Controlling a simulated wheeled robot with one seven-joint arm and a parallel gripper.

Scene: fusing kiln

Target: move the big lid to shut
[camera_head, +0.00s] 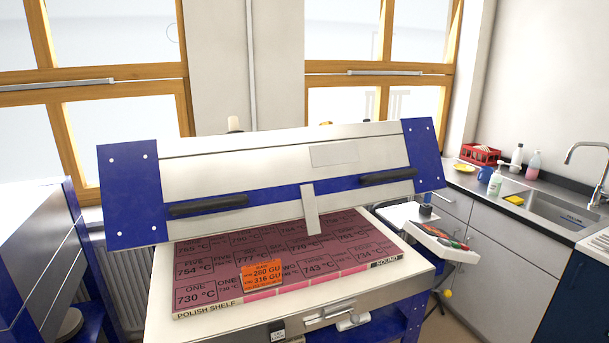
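The big lid (240,176) of the kiln is white with blue end plates and a blue front band. It stands raised and tilted open above the kiln's base (162,295). Two dark bar handles sit on the band, a left handle (208,206) and a right handle (388,177). A white latch strap (311,209) hangs from the lid's front middle. Under the lid lies a pink-purple shelf (345,247) printed with temperatures, with an orange label (262,277) near its front. A metal latch (330,312) is on the base's front. My gripper is not in view.
A white tray with tools (440,241) stands to the right of the kiln. Further right is a counter with a sink (560,209), bottles and a red rack (481,156). A blue and grey unit (40,260) stands close on the left.

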